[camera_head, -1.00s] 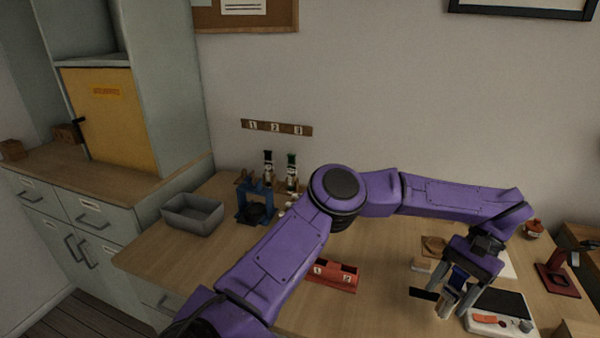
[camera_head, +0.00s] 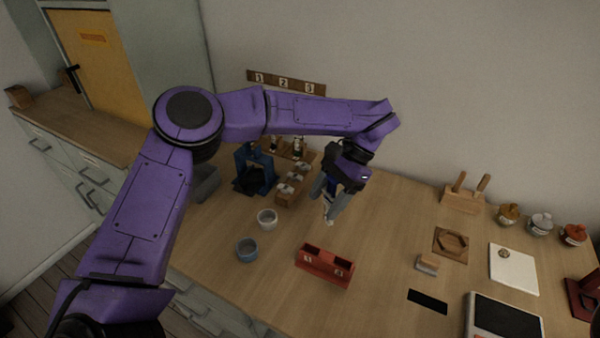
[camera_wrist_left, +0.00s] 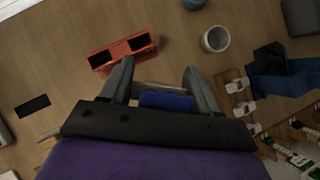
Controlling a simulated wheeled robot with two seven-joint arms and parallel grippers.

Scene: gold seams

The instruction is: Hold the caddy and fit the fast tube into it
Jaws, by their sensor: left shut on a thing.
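A red caddy (camera_head: 325,265) with two dark slots and white labels stands on the table; it also shows at the top of the wrist view (camera_wrist_left: 122,50). Its slots look empty. My left gripper (camera_head: 331,210) is above the table, behind the caddy and apart from it. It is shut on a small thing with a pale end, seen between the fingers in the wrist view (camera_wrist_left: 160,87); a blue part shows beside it. I cannot tell whether this is the fast tube. Two upright bottles (camera_head: 298,147) stand at the back, partly behind my arm. My right gripper is out of view.
A grey cup (camera_head: 267,219) and a blue cup (camera_head: 247,250) stand left of the caddy. A blue stand (camera_head: 252,172) and a wooden rack (camera_head: 294,188) are behind. A wooden block (camera_head: 427,263) and a black-topped device (camera_head: 503,321) are at right.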

